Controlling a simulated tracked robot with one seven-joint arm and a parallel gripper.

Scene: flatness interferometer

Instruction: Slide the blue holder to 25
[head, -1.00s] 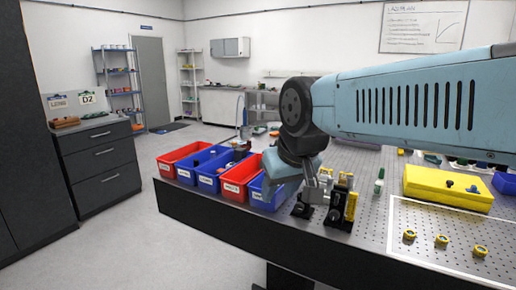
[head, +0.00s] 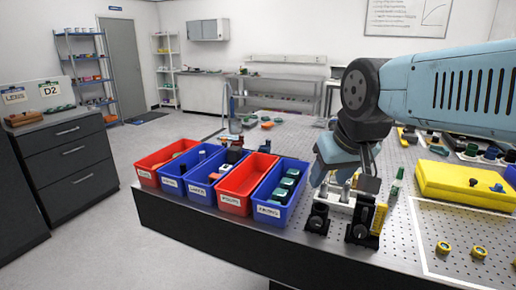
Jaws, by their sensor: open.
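My gripper (head: 345,178) hangs from the light blue arm over the near edge of the perforated table, open. It is just above a short rail assembly with two black mounts, one at left (head: 318,216) and one at right (head: 361,226). A yellow scale strip (head: 380,216) stands beside the right mount; its numbers are too small to read. I cannot make out a blue holder; the gripper and wrist cover part of the assembly. I cannot tell whether the fingers touch anything.
Red and blue bins (head: 238,188) line the table's left edge, close to the assembly. A green-capped bottle (head: 396,186) stands just right of it. A yellow case (head: 465,184) and small yellow rings (head: 443,247) lie farther right. Open floor (head: 100,235) is at the left.

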